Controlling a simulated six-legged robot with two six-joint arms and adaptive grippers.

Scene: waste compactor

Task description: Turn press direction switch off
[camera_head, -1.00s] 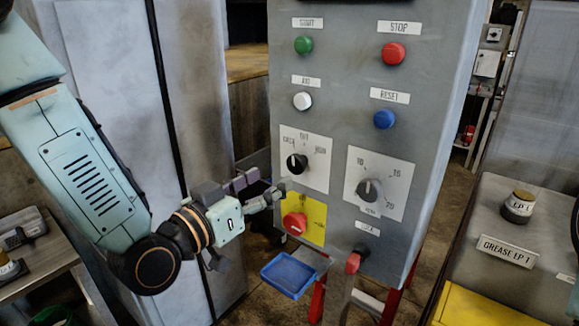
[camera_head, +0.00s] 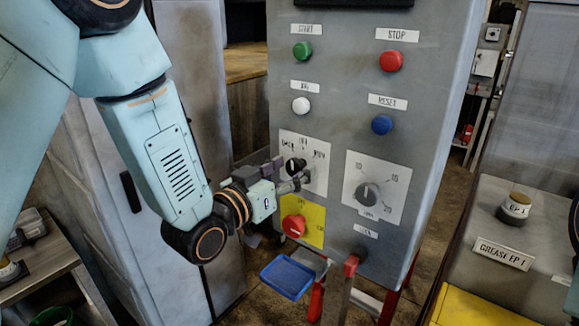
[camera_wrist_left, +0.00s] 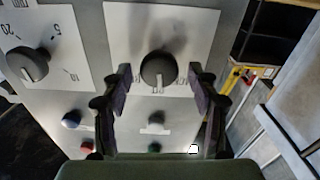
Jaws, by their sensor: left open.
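The press direction switch is a black knob (camera_head: 294,165) on a white label plate (camera_head: 318,181), left of the larger dial on the grey panel. In the left wrist view, turned over, the knob (camera_wrist_left: 157,68) sits at top centre, its printed marks below it. I cannot read its setting surely. My left gripper (camera_head: 296,178) is at the plate, covering part of it and the knob's lower side. In the left wrist view its open fingers (camera_wrist_left: 160,78) appear either side of the knob, with gaps. Contact is not shown. My right gripper is not in view.
A red knob (camera_head: 293,226) on a yellow plate is just below. The numbered dial (camera_head: 367,194) is to the right, with white (camera_head: 301,105), blue (camera_head: 382,125), green and red buttons above. A blue tray (camera_head: 287,277) juts out below. A grey cabinet (camera_head: 190,70) stands left.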

